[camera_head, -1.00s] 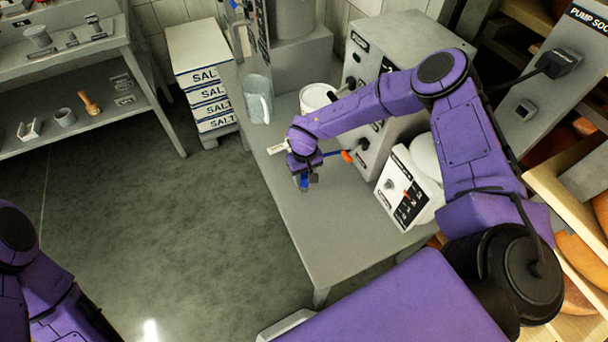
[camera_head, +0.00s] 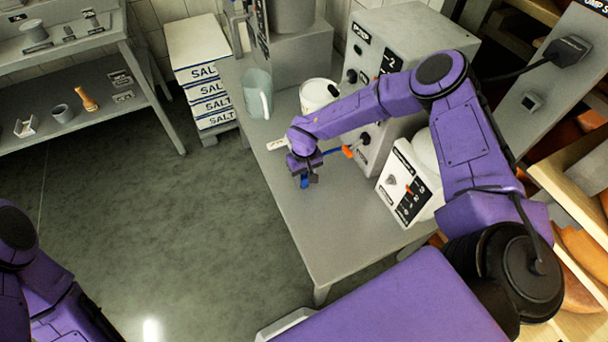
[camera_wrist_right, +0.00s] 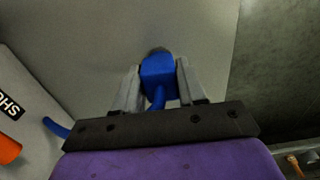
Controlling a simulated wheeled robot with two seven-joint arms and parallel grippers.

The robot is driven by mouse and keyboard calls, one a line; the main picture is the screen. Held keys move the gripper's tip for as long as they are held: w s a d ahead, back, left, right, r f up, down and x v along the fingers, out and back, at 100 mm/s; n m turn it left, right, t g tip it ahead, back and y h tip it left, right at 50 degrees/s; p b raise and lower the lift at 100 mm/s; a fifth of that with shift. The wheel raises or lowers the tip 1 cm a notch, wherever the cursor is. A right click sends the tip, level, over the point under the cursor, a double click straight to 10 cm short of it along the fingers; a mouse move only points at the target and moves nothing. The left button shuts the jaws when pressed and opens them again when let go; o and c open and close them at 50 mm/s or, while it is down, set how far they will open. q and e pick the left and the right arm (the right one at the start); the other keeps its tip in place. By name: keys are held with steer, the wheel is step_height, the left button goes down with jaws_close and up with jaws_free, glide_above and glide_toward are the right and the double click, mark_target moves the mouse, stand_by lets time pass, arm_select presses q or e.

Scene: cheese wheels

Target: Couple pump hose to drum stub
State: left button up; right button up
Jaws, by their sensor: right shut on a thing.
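My right gripper (camera_head: 304,179) is shut on the blue hose end (camera_wrist_right: 158,76), which sits between its two grey fingers in the right wrist view. In the head view it is low over the grey table, left of the grey pump cabinet (camera_head: 440,38). Blue hose (camera_head: 330,153) shows between the gripper and an orange fitting (camera_head: 347,152) by the cabinet; part of its run is hidden by my arm. I cannot tell which part is the drum stub. My left arm shows at the left edge, with its gripper out of view.
A pale mug (camera_head: 258,93) and a white tub (camera_head: 315,93) stand on the table (camera_head: 335,225). The table's front part and the floor are clear.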

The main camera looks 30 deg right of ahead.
steer(key=shift+f, duration=0.3)
steer(key=o, duration=1.2)
steer(key=shift+r, duration=0.1)
steer(key=shift+o, duration=0.2)
steer(key=shift+r, duration=0.1)
step_height(320, 180, up, 10)
steer(key=shift+r+b, duration=0.2)
steer(key=shift+b, duration=0.4)
